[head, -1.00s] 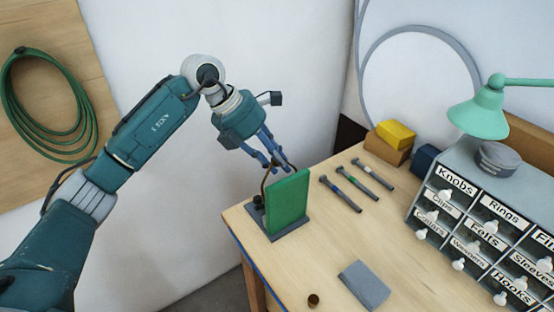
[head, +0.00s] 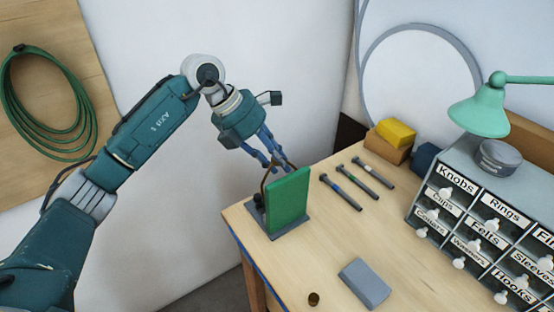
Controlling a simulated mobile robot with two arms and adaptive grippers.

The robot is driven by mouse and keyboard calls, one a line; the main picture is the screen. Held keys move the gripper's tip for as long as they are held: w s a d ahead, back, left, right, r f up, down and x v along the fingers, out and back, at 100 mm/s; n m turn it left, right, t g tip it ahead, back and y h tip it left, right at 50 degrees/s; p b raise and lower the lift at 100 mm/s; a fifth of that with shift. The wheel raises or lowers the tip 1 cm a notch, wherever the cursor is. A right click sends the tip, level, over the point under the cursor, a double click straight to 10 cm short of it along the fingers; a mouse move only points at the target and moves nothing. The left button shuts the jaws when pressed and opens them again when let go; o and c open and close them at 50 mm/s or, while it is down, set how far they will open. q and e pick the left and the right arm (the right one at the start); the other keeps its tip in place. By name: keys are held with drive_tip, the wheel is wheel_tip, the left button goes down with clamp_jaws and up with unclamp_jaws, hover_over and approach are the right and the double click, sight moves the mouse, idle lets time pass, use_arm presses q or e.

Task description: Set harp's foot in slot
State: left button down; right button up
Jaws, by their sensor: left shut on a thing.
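The harp (head: 265,182) is a thin brown bent wire, partly hidden behind a green upright panel (head: 289,202). The panel stands on a grey base plate (head: 293,228) at the table's left corner. My left gripper (head: 277,166) is above and behind the panel, its blue fingers pointing down, shut on the upper part of the harp. The harp's lower end reaches down beside a small dark part (head: 259,200) on the base plate. The slot is hidden, so I cannot tell whether the foot is in it. My right gripper is not in view.
Several screwdriver-like tools (head: 341,192) lie right of the panel. A grey block (head: 365,284) and a small brass cup (head: 313,299) are nearer the front. A labelled drawer cabinet (head: 480,225) and green lamp (head: 480,115) stand at right. Yellow and brown boxes (head: 396,133) sit at the back.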

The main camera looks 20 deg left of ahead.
use_arm(q)
drive_tip(key=c, duration=1.4)
unclamp_jaws()
drive_tip(key=shift+c, duration=0.2)
drive_tip(key=shift+f, duration=0.15)
drive_tip(key=v, duration=1.2)
drive_tip(key=d+p+v, duration=0.1)
drive_tip(key=p+v, duration=0.5)
drive_tip(key=v, duration=0.2)
drive_tip(key=shift+w+r, duration=0.2)
drive_tip(key=shift+r, duration=0.45)
